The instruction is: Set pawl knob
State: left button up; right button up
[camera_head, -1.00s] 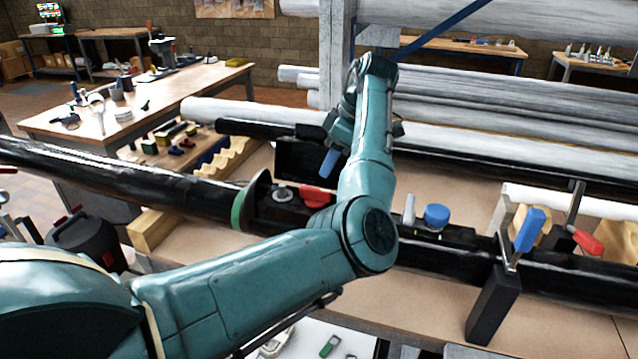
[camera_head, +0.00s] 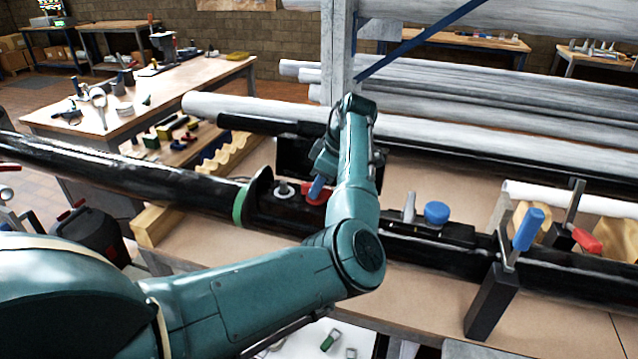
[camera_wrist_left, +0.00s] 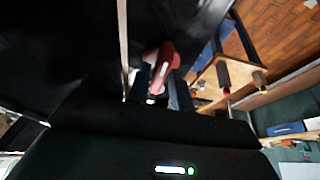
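A red knob-like handle (camera_head: 312,198) sits on the black mast fitting (camera_head: 280,208), beside a small grey round knob (camera_head: 283,188). I cannot tell for certain which part is the pawl knob. My left gripper (camera_head: 316,189) reaches down over the red handle, its blue finger partly covering it. In the left wrist view the red handle (camera_wrist_left: 161,66) shows between the dark fingers (camera_wrist_left: 158,92), which stand apart; contact cannot be made out. A blue round knob (camera_head: 437,213) and a grey upright pin (camera_head: 409,207) sit further right on the mast. My right gripper is out of view.
The black mast (camera_head: 580,285) lies across the bench. A clamp with a blue handle (camera_head: 529,229) and one with a red handle (camera_head: 587,240) stand at the right. A green-edged flange (camera_head: 240,205) is left of the fitting. My forearm passes low over the bench front.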

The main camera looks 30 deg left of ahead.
pick_arm(q)
grip_shut()
jog(key=shift+r+m, duration=0.1)
jog(key=shift+m, duration=0.2)
jog(key=shift+m+t+p, duration=0.5)
jog(key=shift+m+p, duration=0.35)
jog(key=shift+m, duration=0.35)
jog(key=m+t, duration=0.1)
jog(key=m, duration=0.1)
jog(key=m+t, duration=0.1)
jog(key=m, duration=0.2)
jog(key=shift+s, duration=0.2)
jog(key=m+t, duration=0.1)
jog(key=m, duration=0.2)
jog(key=m+h, duration=0.1)
jog(key=m, duration=0.1)
jog(key=shift+s+a+m+t+h, duration=0.1)
jog(key=shift+a+m+t+h, duration=0.05)
jog(key=shift+m+t+h, duration=0.2)
jog(key=shift+a+m+t+h, duration=0.1)
jog(key=shift+m+t+h, duration=0.4)
jog(key=shift+m, duration=1.65)
jog(key=shift+h, duration=0.25)
